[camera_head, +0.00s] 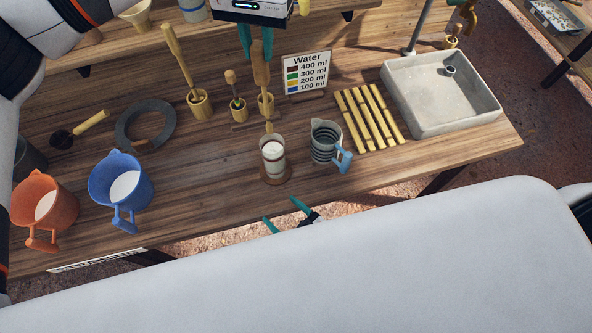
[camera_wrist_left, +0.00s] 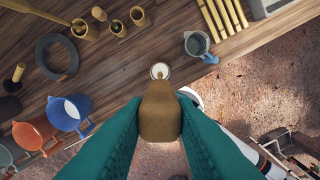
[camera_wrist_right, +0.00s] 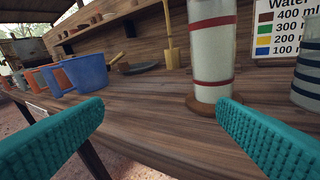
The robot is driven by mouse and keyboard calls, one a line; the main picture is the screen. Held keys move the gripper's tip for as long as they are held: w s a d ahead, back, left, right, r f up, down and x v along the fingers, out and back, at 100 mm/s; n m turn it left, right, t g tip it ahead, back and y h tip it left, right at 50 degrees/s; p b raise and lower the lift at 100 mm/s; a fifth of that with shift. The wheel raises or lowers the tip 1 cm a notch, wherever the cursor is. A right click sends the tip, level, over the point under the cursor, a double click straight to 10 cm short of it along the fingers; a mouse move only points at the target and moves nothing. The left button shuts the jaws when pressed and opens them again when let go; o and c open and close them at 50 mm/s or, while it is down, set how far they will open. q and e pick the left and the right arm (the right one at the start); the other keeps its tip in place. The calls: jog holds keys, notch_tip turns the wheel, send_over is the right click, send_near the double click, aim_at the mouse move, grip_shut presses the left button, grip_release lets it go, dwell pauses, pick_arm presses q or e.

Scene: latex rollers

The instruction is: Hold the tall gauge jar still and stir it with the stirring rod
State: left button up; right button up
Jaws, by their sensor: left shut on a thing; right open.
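The tall gauge jar (camera_head: 272,160), clear with red bands and pale contents, stands upright on a round wooden coaster; it also shows in the left wrist view (camera_wrist_left: 160,71) and right wrist view (camera_wrist_right: 212,60). My left gripper (camera_head: 256,45) is shut on the wooden stirring rod (camera_head: 262,68), whose broad brown end fills the left wrist view (camera_wrist_left: 160,112). The rod points down at the jar's mouth; I cannot tell whether its tip is inside. My right gripper (camera_head: 286,214) is open and empty at the table's front edge, its fingers short of the jar, which lies ahead between them.
A striped grey jug (camera_head: 325,143) with a blue handle stands close right of the jar. Blue (camera_head: 121,183) and orange (camera_head: 45,203) jugs stand left. Bamboo cups with tools (camera_head: 200,104), a water sign (camera_head: 306,73), bamboo sticks (camera_head: 368,115) and a grey basin (camera_head: 443,92) lie behind.

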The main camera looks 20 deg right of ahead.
jog(key=t+h, duration=0.1)
jog(key=t, duration=0.1)
send_near(266, 138)
jog(key=shift+n, duration=0.3)
jog(key=x, duration=0.9)
jog(key=shift+c, duration=0.3)
jog(key=c, duration=1.7)
jog(key=o, duration=1.1)
jog(key=c, duration=0.5)
